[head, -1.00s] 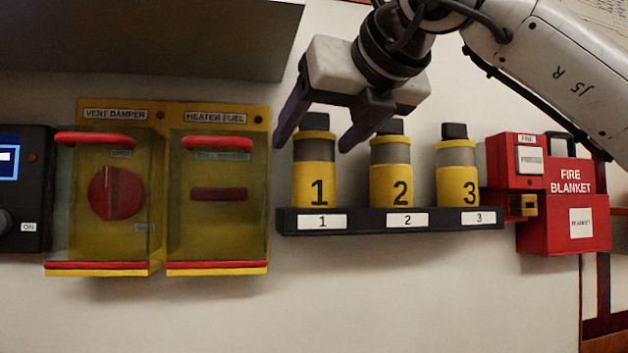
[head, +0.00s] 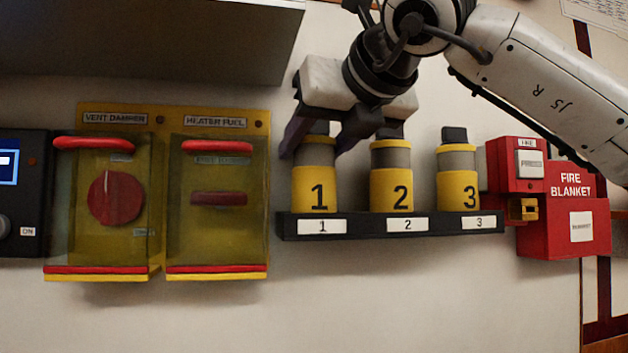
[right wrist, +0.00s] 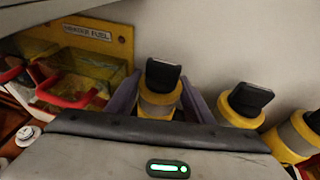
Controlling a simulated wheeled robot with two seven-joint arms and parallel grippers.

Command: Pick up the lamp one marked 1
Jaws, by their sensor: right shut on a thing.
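Lamp one (head: 316,186) is a yellow and grey cylinder with a dark top, marked 1. It stands upright in the left place of the black shelf (head: 366,226), above the label 1. My right gripper (head: 316,152) reaches down from above and is shut on lamp one near its top, one finger on each side. In the right wrist view lamp one (right wrist: 158,103) sits between the two purple fingers. Lamp two (head: 390,188) and lamp three (head: 457,190) stand beside it on the same shelf. My left gripper is not in view.
Two yellow covered boxes, vent damper (head: 112,205) and heater fuel (head: 218,210), are on the wall left of the shelf. A red fire blanket box (head: 545,235) is at the right. A dark cabinet (head: 150,40) overhangs at the upper left. The wall below the shelf is clear.

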